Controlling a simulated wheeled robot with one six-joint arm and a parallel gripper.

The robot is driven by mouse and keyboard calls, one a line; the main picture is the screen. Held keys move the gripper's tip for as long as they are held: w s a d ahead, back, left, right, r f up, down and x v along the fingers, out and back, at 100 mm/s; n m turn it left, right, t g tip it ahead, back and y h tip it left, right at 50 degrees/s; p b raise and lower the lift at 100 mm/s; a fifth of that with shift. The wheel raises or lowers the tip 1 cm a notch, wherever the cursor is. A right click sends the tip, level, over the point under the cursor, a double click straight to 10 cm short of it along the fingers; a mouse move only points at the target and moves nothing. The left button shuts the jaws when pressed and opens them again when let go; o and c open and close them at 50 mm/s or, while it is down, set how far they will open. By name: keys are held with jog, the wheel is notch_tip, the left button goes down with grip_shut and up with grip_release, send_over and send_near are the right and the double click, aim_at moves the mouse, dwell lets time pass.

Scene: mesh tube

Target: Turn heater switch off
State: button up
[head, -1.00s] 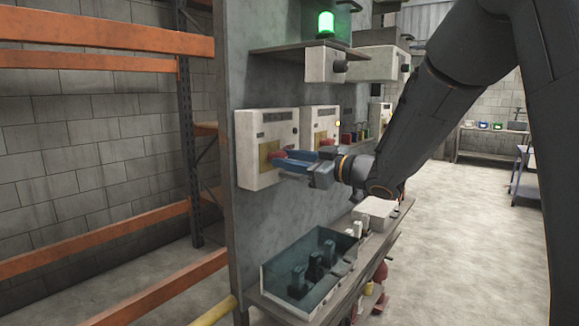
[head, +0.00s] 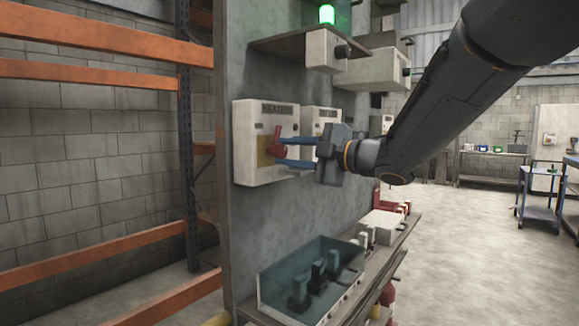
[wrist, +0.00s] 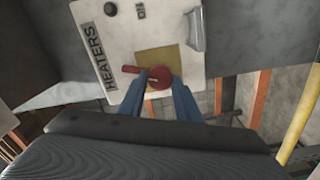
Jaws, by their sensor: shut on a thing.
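The heater switch box (head: 250,165) is a white panel on the grey wall in the head view. In the wrist view the box (wrist: 115,55) carries the label HEATERS. Its red rotary handle (head: 277,147) sits over a yellow plate, and the handle (wrist: 155,76) also shows in the wrist view. My gripper (head: 283,152) reaches in from the right with its blue fingers at the handle. In the wrist view my gripper (wrist: 160,85) has its fingertips on both sides of the red handle's round part, shut on it. The handle's lever points left there.
Orange rack beams (head: 100,258) stand left.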

jog(key=shift+f+n+b, duration=0.1)
jog(key=shift+n+b, duration=1.8)
jog(key=shift+b, duration=0.05)
jog(key=o, duration=1.1)
jog(key=shift+c, duration=0.2)
jog(key=shift+s+d, duration=0.1)
jog(key=v, duration=0.7)
jog(key=shift+s+d+b, duration=0.2)
jog(key=shift+s+b, duration=0.05)
jog(key=shift+b, duration=0.15)
